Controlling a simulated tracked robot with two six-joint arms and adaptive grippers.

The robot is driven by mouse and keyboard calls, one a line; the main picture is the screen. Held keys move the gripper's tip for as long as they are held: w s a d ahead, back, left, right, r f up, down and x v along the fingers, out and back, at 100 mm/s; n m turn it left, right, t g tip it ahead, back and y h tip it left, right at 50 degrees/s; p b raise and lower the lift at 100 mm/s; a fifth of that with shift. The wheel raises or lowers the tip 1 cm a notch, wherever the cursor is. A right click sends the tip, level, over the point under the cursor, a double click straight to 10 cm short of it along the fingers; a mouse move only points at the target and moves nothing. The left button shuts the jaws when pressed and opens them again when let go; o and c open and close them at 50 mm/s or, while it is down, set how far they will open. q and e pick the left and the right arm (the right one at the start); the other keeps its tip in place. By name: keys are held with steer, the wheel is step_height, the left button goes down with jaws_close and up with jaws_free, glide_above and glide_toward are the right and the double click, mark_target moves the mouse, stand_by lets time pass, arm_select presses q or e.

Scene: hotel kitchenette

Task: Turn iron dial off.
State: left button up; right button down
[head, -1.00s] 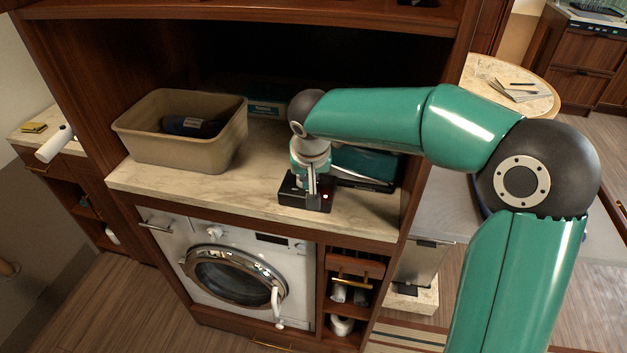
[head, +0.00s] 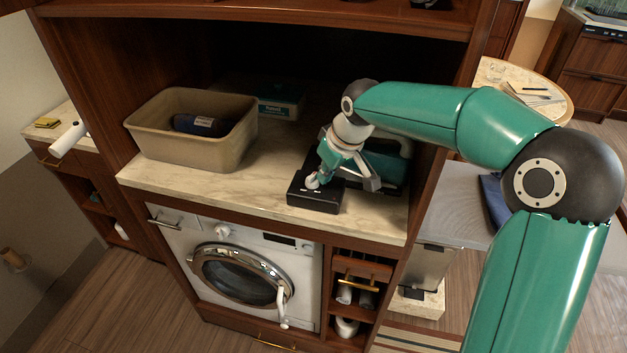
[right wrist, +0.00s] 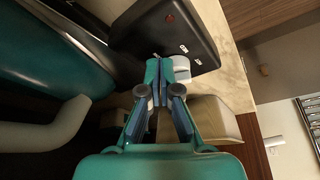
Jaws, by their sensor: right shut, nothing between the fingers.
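A black box (head: 318,200) sits near the front edge of the marble counter, with a white dial (head: 312,182) on top. In the right wrist view the black box (right wrist: 185,35) shows a dull red lamp and small white marks, and the dial (right wrist: 181,67) is right beside my fingertips. My right gripper (head: 325,168) is shut and empty; in the right wrist view its fingertips (right wrist: 158,62) are close against the dial, and I cannot tell whether they touch. A teal iron (head: 385,163) stands behind the box, partly hidden by my gripper. My left gripper is not in view.
A beige bin (head: 190,155) with a dark blue item stands on the counter's left. A teal and white box (head: 280,105) lies behind it. Cabinet walls and a shelf above enclose the counter. A washing machine (head: 240,275) is below. The counter's front left is clear.

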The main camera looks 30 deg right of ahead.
steer(key=shift+w+d, duration=0.2)
steer(key=shift+w, duration=0.2)
stand_by(0.7)
steer(key=shift+a, duration=0.1)
